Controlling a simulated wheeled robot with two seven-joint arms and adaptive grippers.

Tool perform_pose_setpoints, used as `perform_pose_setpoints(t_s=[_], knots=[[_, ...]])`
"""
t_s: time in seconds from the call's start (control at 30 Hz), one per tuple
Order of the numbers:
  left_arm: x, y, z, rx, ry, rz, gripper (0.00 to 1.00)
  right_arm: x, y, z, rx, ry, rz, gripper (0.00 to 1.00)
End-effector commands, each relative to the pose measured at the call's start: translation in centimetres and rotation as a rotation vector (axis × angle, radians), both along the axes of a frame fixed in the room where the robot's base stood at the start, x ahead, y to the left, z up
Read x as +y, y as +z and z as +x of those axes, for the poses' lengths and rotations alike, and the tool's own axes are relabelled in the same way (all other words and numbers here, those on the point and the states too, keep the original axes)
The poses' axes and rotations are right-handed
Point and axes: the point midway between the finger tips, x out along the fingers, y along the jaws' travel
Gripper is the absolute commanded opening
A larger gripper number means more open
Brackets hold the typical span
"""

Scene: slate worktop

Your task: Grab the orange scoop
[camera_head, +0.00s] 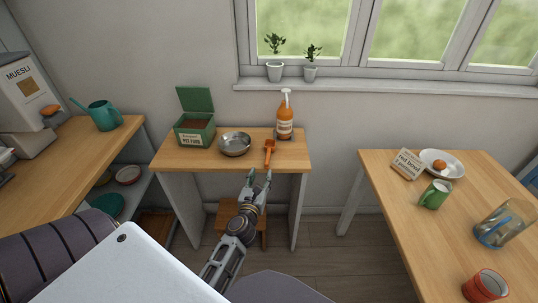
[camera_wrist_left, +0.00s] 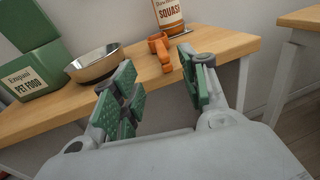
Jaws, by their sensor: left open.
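The orange scoop (camera_head: 270,151) lies on the small wooden table, close to its front edge and right of the metal bowl. It also shows in the left wrist view (camera_wrist_left: 160,48), beyond the fingers and below the squash bottle. My left gripper (camera_head: 260,174) is open and empty, just in front of the table's front edge and short of the scoop. In the left wrist view its green-padded fingers (camera_wrist_left: 160,90) stand apart with nothing between them. My right gripper is not seen in either view.
A metal bowl (camera_head: 235,145) and a green pet food box (camera_head: 195,132) with its lid up stand left of the scoop. An orange squash bottle (camera_head: 285,118) stands behind it. A stool (camera_head: 228,215) is under the table (camera_head: 177,157). Another table (camera_head: 390,190) is at right.

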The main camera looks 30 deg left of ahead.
Motion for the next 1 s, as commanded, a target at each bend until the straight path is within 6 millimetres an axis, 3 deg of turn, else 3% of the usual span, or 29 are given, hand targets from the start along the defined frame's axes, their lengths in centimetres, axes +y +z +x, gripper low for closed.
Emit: perform_pose_setpoints(t_s=[0.47, 1.0], knots=[[0.1, 0.2, 0.2, -0.004, 0.001, -0.006, 0.44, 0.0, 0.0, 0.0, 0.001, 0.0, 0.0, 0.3], [1.5, 0.0, 3.9, -0.005, 0.001, -0.004, 0.44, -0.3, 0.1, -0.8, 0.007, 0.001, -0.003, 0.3]])
